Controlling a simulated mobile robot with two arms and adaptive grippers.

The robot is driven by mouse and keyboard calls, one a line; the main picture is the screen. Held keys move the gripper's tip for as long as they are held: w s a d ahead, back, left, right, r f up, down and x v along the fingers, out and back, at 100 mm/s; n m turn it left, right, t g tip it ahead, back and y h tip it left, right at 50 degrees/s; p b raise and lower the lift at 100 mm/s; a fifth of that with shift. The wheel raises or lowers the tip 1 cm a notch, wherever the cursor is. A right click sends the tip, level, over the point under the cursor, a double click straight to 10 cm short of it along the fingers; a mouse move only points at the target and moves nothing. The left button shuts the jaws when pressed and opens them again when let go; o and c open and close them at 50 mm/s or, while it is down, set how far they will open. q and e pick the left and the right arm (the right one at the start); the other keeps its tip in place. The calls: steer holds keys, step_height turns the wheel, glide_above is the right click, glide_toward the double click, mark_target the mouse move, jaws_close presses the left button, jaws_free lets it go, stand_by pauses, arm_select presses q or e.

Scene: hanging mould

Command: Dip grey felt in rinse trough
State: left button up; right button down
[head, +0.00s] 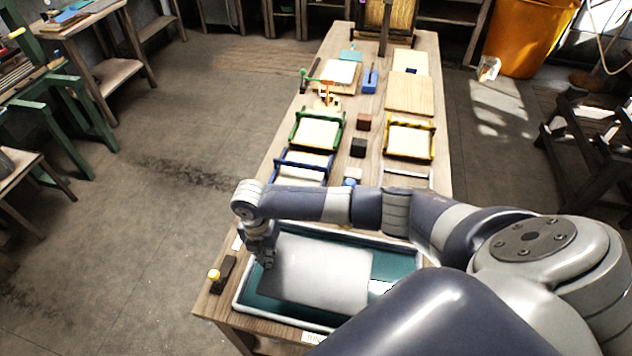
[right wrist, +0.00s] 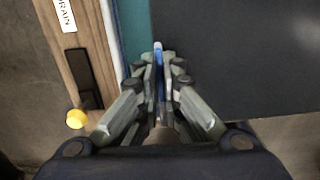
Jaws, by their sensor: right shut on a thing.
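The grey felt (head: 320,272) is a flat sheet over the rinse trough, light grey in the head view and dark grey in the right wrist view (right wrist: 240,55). My right gripper (head: 268,261) is shut on its left edge; a thin blue strip shows between the fingertips in the right wrist view (right wrist: 160,75). The trough (head: 283,319) has a pale rim and teal inside, at the table's near end. The sheet covers much of its opening; I cannot tell whether it touches the liquid or bottom. My arm hides part of the trough. My left gripper is not in view.
A black lever with a yellow knob (head: 214,275) sits left of the trough, near a DRAIN label (right wrist: 66,14). Green (head: 318,132), blue (head: 302,167) and yellow-edged (head: 408,140) frames stand farther up the table. Open floor lies to the left.

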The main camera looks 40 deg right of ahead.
stand_by(0.3)
step_height(320, 180, up, 2)
steer(key=shift+r+p, duration=0.1)
steer(key=shift+p, duration=1)
steer(key=shift+r+p, duration=0.75)
steer(key=shift+r, duration=0.2)
steer(key=shift+s+f, duration=0.1)
steer(key=shift+f, duration=0.05)
